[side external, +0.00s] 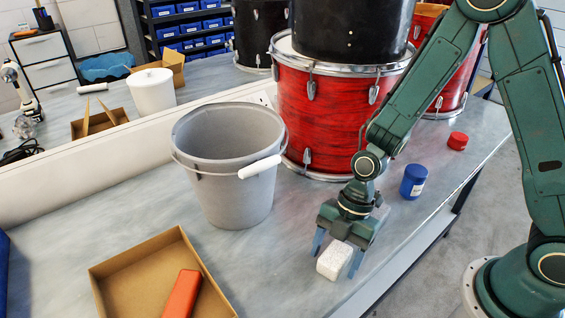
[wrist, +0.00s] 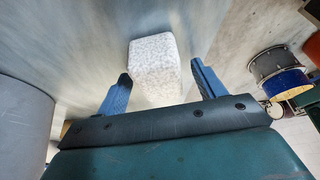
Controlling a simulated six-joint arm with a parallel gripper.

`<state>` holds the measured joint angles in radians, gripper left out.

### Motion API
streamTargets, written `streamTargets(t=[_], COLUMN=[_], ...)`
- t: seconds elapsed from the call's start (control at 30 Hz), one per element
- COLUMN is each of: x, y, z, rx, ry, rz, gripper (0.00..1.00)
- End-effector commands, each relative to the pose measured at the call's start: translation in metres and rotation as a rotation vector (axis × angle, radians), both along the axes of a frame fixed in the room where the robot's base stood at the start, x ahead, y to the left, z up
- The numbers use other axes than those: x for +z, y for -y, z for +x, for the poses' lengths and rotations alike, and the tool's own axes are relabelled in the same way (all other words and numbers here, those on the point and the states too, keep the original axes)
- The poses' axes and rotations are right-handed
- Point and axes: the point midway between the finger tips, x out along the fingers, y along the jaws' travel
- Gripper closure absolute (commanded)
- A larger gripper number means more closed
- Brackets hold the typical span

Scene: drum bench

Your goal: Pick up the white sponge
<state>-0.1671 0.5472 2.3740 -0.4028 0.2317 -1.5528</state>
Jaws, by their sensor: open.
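The white sponge (side external: 334,261) is a small speckled block on the grey bench near its front edge. In the wrist view the sponge (wrist: 155,66) lies at the middle, between and partly beyond the fingertips. My gripper (side external: 336,257) points down over it, with its two blue fingers apart on either side of the sponge. In the wrist view the open fingers of my gripper (wrist: 160,85) show a gap at the right of the sponge, and the left finger looks closer to it. I cannot tell whether either finger touches it.
A grey bucket (side external: 222,190) with a white handle grip stands left of my gripper. A cardboard tray (side external: 125,262) holding an orange object (side external: 182,294) is at the front left. A red drum (side external: 335,115) stands behind. A blue jar (side external: 413,182) and red cap (side external: 458,141) are at right.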

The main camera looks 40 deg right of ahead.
Motion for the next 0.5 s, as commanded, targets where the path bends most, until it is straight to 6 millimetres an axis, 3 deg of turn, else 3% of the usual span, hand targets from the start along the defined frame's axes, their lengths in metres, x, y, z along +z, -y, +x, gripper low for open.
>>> streamTargets(t=[0.03,0.27,0.5], x=[0.0001,0.0002,0.0002], y=[0.0,0.0,0.0], z=[0.0001,0.0002,0.0002], rx=[0.0,0.0,0.0], ry=[0.0,0.0,0.0], rz=[0.0,0.0,0.0], gripper=[0.33,0.78,0.78])
